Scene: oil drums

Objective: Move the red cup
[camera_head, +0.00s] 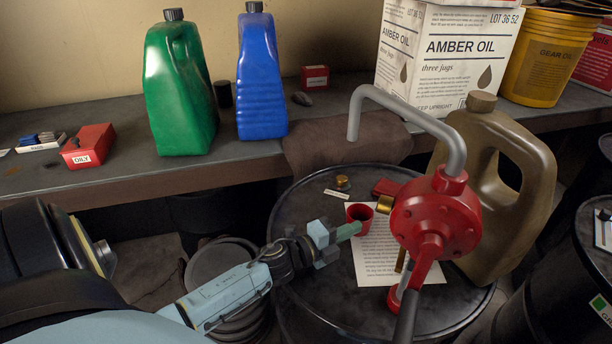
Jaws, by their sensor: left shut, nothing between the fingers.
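The red cup (367,226) stands on the black drum top (310,205), on or beside a printed white sheet (372,265). Its dark open mouth faces up. My left gripper (348,231) reaches in from the lower left, with its greenish fingers together and empty. The fingertips overlap the cup's left side in the picture; whether they touch it I cannot tell. My right gripper is not in view.
A red rotary pump (436,222) with a grey bent spout stands close right of the cup. A brown jug (508,170) is behind it. A small brass piece (343,182) and a red item (387,187) lie behind the cup. Green (178,95) and blue (262,85) jugs stand on the shelf.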

